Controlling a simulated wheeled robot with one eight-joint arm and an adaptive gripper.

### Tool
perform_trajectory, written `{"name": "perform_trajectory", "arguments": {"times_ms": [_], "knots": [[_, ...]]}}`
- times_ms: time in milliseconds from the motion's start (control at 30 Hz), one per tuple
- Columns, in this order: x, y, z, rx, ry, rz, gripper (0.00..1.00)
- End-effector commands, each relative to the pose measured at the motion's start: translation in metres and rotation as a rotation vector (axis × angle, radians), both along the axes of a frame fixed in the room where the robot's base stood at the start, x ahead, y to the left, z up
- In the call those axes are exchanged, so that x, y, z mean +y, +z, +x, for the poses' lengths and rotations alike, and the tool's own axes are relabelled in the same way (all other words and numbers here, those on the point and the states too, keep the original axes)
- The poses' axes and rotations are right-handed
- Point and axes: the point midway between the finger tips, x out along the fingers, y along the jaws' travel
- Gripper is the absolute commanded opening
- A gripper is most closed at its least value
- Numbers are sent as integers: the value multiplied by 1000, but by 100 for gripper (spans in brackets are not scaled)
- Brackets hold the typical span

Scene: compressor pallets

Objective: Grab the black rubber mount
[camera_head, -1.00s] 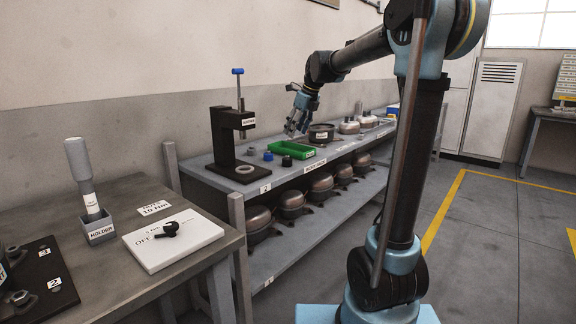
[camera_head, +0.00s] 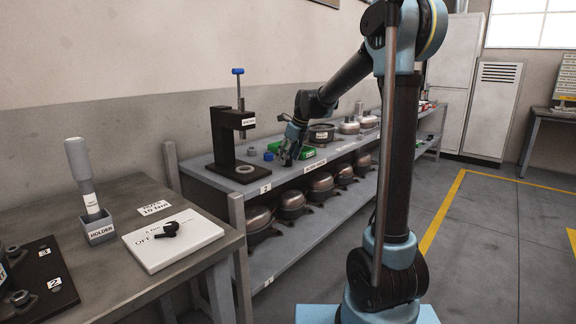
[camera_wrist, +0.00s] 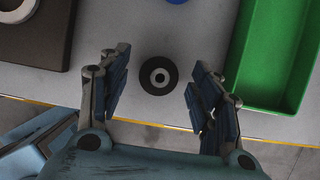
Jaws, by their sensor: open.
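The black rubber mount (camera_wrist: 158,76) shows in the wrist view as a black disc with a pale ring and a dark centre. It sits on the grey bench top near the front edge. My gripper (camera_wrist: 155,82) is open, with one finger on each side of the mount and a gap to each. The fingers do not appear to touch it. In the head view my gripper (camera_head: 288,160) is low over the bench, fingers pointing down, and it hides the mount.
A green tray (camera_wrist: 244,70) lies close to the right finger. A black press stand (camera_head: 222,140) is to the left. Several dark compressor shells (camera_head: 290,200) fill the shelf below.

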Motion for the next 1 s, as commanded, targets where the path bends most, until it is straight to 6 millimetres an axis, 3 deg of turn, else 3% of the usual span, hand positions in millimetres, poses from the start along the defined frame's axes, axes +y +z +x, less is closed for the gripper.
{"name": "perform_trajectory", "arguments": {"times_ms": [133, 367, 600, 1000], "knots": [[4, -10, 3, 0, 0, 0, 58], [4, -12, 3, 0, 0, 0, 58], [4, -11, 3, 0, 0, 0, 10], [4, -6, 3, 0, 0, 0, 10]]}}
